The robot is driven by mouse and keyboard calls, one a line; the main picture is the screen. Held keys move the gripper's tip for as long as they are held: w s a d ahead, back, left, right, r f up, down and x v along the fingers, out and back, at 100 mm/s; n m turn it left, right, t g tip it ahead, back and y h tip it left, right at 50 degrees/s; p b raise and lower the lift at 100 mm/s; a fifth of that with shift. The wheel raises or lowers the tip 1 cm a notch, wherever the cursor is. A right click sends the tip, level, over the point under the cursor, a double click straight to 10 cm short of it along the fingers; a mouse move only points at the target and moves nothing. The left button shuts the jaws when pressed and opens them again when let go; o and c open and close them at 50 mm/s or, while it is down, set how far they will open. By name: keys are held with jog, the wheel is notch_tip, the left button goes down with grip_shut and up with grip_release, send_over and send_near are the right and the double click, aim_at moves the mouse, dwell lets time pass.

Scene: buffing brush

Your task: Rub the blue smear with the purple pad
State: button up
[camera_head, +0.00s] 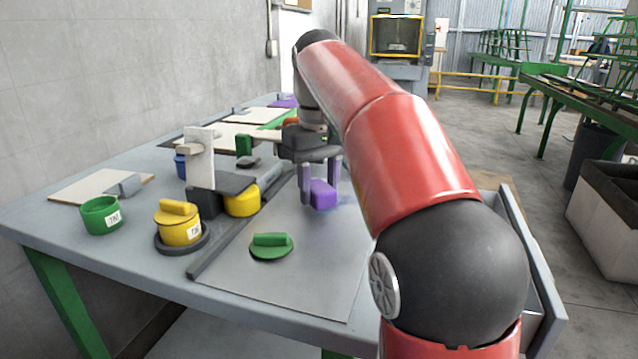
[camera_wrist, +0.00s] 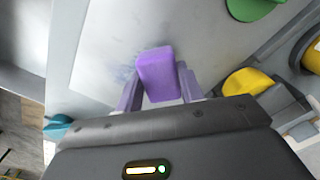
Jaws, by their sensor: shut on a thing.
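My gripper (camera_head: 320,185) is shut on the purple pad (camera_head: 323,195), a block held between its two fingers, low over the grey sheet (camera_head: 310,275). The pad also shows in the wrist view (camera_wrist: 158,75), between the fingertips. The blue smear (camera_head: 347,201) is a faint bluish patch on the sheet, just right of the pad in the head view. In the wrist view the smear (camera_wrist: 122,74) shows at the pad's left side; part of it may be hidden by the pad. I cannot tell whether the pad touches the sheet.
A green pad with a handle (camera_head: 271,247) lies on the sheet nearer the front. A dark rail (camera_head: 235,232) runs along the sheet's left side. The sheet's front is clear.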

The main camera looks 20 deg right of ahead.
jog(key=shift+f+b, duration=0.5)
jog(key=shift+f, duration=0.3)
jog(key=shift+d, duration=0.1)
